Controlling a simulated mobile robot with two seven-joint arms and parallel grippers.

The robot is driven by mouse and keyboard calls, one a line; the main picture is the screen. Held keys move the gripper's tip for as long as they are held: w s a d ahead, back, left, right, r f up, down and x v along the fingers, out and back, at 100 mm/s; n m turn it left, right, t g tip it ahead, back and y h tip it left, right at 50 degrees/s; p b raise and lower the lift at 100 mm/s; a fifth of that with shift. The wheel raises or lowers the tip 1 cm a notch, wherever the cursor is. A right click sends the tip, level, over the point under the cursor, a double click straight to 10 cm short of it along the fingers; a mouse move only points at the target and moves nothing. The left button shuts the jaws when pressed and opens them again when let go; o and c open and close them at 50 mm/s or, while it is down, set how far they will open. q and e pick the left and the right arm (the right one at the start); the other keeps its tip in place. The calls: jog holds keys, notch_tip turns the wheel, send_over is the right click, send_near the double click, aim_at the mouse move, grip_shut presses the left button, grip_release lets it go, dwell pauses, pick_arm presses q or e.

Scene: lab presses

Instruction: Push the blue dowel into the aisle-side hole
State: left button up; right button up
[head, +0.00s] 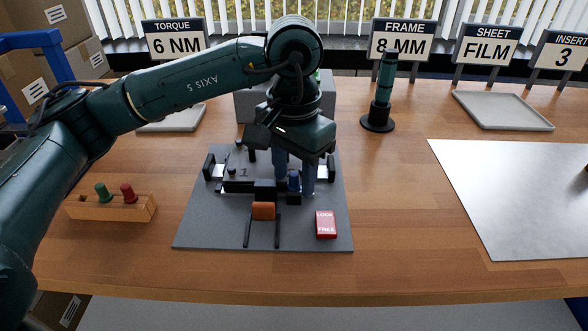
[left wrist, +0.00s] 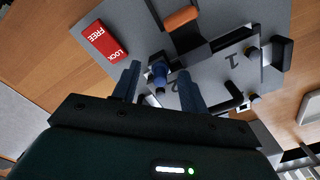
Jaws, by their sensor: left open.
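A blue dowel (head: 294,181) stands at the right part of a grey press fixture (head: 205,225), beside a mark that looks like 2. It also shows in the left wrist view (left wrist: 159,75). My left gripper (head: 294,190) is above the fixture, pointing down. Its fingers are open, one on each side of the dowel, with gaps visible in the left wrist view (left wrist: 159,87). The dowel's lower end and any hole under it are hidden, so I cannot tell how deep it sits. A plate marked 1 (left wrist: 231,60) lies beside it. My right gripper is not in view.
An orange-handled slide (head: 263,211) and a red LOCK/FREE block (head: 326,224) are on the fixture's front. A wooden rack (head: 110,208) holds green and red pegs at left. A dark green post (head: 383,85) stands behind. A pale sheet (head: 520,190) lies right.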

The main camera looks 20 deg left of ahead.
aim_at(294, 173)
pick_arm(q)
notch_tip(294, 173, up, 13)
jog(key=p, duration=0.1)
jog(key=shift+p, duration=0.35)
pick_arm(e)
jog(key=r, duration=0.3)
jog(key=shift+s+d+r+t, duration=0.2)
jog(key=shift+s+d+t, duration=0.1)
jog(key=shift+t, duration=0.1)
